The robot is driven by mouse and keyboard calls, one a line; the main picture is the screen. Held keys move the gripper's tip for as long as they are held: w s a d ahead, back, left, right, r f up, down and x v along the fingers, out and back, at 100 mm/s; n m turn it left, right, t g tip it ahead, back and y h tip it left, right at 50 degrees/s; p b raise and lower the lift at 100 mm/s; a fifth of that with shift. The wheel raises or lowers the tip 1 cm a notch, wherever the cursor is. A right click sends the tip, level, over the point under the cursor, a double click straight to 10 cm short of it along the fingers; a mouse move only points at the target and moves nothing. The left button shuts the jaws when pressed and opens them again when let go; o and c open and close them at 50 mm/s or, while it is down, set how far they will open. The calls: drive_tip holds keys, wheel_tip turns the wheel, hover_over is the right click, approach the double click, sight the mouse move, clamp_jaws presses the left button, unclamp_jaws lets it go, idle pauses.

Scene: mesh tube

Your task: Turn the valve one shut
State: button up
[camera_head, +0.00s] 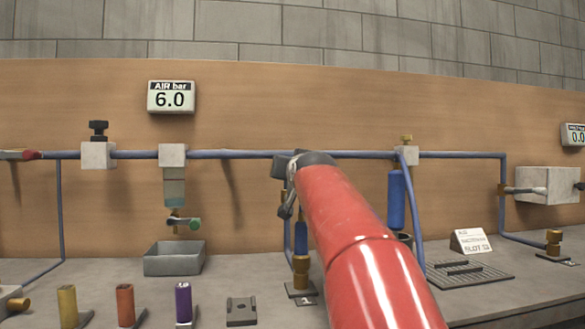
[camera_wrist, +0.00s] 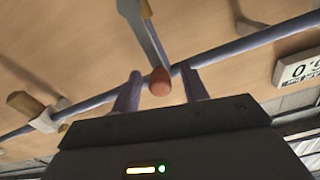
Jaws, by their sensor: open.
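In the wrist view a grey lever (camera_wrist: 148,38) with a rounded orange-red tip (camera_wrist: 160,82) reaches down between my fingers. I cannot tell from a label whether it is valve one. My gripper (camera_wrist: 161,76) is open, with one finger on each side of the lever tip. Any contact is unclear. In the head view my red arm hides the lever and much of my gripper. A brass fitting (camera_head: 301,264) stands on a base with a plate marked 1 (camera_head: 309,301), just left of my arm.
A blue pipe (camera_head: 230,154) runs along the wooden board. The air display (camera_head: 171,97) reads 6.0; another display (camera_head: 573,134) at the right reads 0.0. A grey tray (camera_head: 174,260), several coloured cylinders and a blue hanging cylinder (camera_head: 396,200) are nearby.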

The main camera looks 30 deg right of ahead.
clamp_jaws()
drive_tip(key=shift+d, duration=0.1)
idle(0.4)
drive_tip(key=s+d+f+m+b, duration=0.2)
drive_tip(key=d+f+m, duration=0.5)
drive_tip(key=m, duration=1.1)
drive_tip(key=shift+f+b, duration=0.35)
drive_tip(key=shift+b, duration=0.55)
